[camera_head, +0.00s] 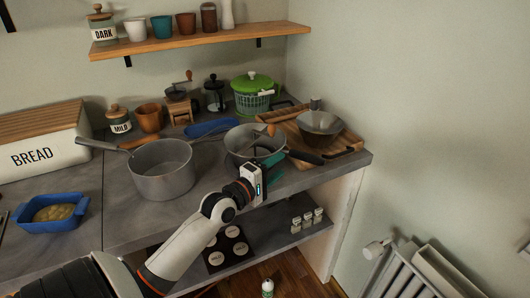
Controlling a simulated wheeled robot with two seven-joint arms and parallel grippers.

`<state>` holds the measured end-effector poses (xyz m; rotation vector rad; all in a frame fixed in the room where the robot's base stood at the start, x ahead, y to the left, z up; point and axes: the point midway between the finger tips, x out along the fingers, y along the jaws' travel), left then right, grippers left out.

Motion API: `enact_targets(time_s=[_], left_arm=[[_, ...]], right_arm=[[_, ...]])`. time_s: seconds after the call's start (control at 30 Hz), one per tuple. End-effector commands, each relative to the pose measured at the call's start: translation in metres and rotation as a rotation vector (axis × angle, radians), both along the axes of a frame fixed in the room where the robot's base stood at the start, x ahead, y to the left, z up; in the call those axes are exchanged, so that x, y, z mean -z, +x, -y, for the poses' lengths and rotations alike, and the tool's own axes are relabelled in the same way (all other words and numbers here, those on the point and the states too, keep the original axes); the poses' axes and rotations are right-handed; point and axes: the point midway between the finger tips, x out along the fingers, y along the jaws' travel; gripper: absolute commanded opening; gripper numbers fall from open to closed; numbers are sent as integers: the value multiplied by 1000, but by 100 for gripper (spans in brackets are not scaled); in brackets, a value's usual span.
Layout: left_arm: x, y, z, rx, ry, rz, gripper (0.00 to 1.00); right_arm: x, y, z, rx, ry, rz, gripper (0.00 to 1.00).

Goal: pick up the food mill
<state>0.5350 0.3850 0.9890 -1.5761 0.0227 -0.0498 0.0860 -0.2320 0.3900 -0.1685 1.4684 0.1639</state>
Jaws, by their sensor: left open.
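The food mill (240,143) is a grey metal bowl with a crank inside, a small wooden knob and a dark handle pointing right. It stands on the counter, right of the saucepan. My left gripper (275,167) is open at the front right of the food mill, by the counter's front edge. Its dark teal fingers overlap the lower right of the mill's bowl in the picture. I cannot tell whether they touch it. Nothing shows between the fingers. My right gripper is not in view.
A grey saucepan (160,182) stands to the left. A metal bowl (320,124) sits on a wooden board (347,143) to the right. A blue item (208,127), a green salad spinner (252,101) and a coffee grinder (179,108) stand behind. A blue dish (30,215) is at the left.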

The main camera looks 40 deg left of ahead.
Motion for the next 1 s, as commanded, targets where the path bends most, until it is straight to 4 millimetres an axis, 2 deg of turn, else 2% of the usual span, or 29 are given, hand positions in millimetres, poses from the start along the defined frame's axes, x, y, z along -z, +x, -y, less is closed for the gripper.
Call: enact_targets(time_s=[0.1,0.37,0.6,0.7,0.93,1.0], left_arm=[[-2,20,1,0,2,0,48],[-2,41,2,0,5,-1,48],[-3,76,5,-1,4,-2,48],[-2,83,5,-2,5,-2,48],[-1,84,5,-2,5,-3,48],[-1,83,5,-2,5,-3,36]], right_arm=[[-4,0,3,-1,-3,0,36],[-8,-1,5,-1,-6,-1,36],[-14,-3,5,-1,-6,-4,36],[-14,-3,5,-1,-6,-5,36],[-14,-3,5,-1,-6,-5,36],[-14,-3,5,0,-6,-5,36]])
